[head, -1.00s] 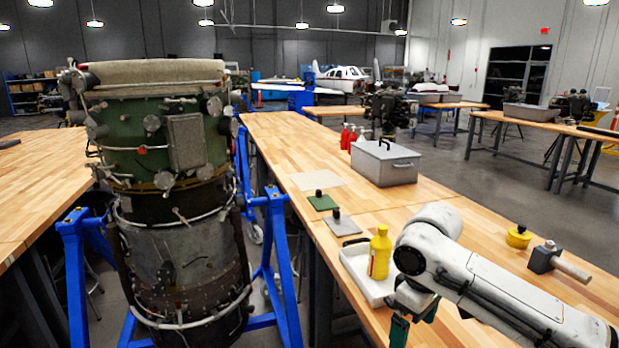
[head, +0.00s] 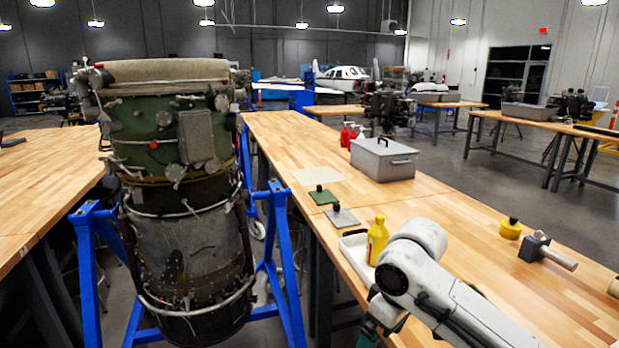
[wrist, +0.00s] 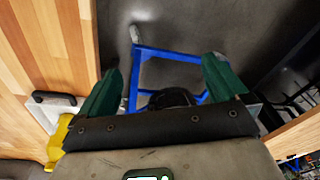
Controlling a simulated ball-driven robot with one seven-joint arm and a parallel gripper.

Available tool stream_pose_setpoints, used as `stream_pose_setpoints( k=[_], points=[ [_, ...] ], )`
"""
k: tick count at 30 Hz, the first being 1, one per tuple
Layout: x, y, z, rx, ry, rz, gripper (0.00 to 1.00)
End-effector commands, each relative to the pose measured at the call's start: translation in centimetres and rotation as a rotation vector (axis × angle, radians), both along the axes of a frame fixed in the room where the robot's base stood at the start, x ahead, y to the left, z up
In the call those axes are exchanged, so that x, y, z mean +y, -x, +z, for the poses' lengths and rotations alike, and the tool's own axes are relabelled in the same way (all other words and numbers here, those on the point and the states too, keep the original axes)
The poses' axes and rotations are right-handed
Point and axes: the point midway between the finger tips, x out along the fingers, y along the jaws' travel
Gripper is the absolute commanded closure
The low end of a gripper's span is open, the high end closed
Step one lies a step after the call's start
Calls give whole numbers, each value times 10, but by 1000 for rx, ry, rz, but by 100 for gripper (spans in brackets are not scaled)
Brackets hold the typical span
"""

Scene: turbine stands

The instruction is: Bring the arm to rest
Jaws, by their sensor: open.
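My gripper (wrist: 162,72) is open in the wrist view, with its two green fingers wide apart and nothing between them. Beyond them are the grey floor and a blue stand frame (wrist: 172,52). In the head view only part of my gripper shows, at the bottom edge beside the near side of the bench (head: 440,195). My white arm reaches in from the lower right, bent above the bench. A yellow bottle (head: 377,242) stands at a white tray (head: 352,252) just beyond my arm, which hides part of the tray.
The turbine (head: 190,240) on its blue stand (head: 283,260) is left of the bench. The bench holds a grey toolbox (head: 384,160), red bottles (head: 347,134), a yellow pot (head: 510,229) and a mallet (head: 545,251). The bench middle is mostly bare.

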Motion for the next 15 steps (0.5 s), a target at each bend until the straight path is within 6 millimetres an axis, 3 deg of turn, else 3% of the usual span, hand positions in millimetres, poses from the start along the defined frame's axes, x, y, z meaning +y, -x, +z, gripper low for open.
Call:
stream_pose_setpoints(
  k=[10,15],
  points=[
    [66,29,-26,-69,-217,-24,0],
    [79,55,-50,-97,-327,-115,0]
  ],
)
